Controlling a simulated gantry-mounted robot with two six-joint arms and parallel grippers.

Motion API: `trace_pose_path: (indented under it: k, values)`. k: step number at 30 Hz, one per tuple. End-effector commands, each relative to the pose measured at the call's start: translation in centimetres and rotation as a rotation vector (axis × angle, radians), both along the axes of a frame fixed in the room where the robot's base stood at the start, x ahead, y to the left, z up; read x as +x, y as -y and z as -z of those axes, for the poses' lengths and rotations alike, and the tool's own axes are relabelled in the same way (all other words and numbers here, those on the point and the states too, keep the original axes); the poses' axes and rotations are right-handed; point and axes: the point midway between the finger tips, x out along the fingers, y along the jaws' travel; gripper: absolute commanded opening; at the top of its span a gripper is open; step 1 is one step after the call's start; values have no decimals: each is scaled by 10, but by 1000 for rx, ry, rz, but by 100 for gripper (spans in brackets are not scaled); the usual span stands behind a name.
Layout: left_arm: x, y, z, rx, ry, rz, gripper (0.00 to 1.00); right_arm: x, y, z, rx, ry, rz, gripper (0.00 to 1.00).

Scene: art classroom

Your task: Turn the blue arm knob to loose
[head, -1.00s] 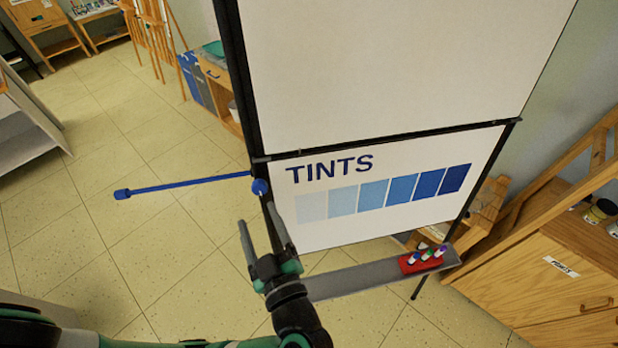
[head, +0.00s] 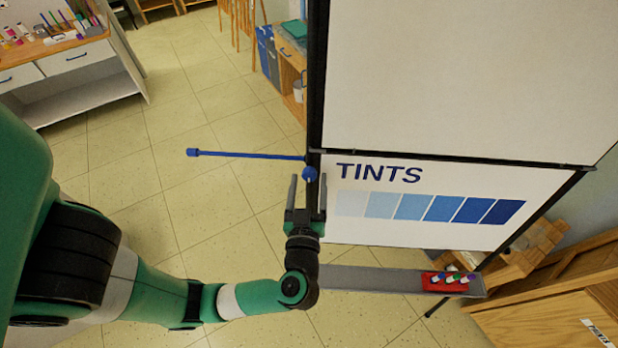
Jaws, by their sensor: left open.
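The blue knob (head: 310,174) sits at the left edge of the flip-chart easel, where the blue arm (head: 240,155) meets the frame. The blue arm sticks out to the left, nearly level, with a blue cap at its far end. My left gripper (head: 308,190) is open, with its fingers pointing up the picture toward the knob. The knob shows between and just beyond the fingertips; I cannot tell whether they touch it. My right gripper is not in view.
The easel board (head: 400,210) carries a TINTS sheet. Its tray (head: 370,279) holds a red box (head: 450,281) with several markers. A wooden cabinet (head: 550,318) stands at the lower right and a desk (head: 75,60) at the upper left. The floor left of the easel is clear.

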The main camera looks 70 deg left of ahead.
Motion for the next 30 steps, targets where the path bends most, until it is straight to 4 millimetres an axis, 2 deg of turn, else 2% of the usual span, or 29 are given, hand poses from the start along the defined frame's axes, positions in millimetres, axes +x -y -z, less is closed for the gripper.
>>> trace_pose_path:
  k: [3,11,14,23,24,30]
  values:
    - [4,-10,0,0,0,-2,72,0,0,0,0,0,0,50]
    - [5,-12,0,0,0,1,72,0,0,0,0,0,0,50]
    - [5,-12,0,0,0,1,57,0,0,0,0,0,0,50]
    - [5,-12,0,0,0,1,3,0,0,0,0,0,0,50]
    - [5,-12,0,0,0,1,0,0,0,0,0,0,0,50]
    - [5,-12,0,-2,4,0,0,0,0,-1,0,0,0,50]
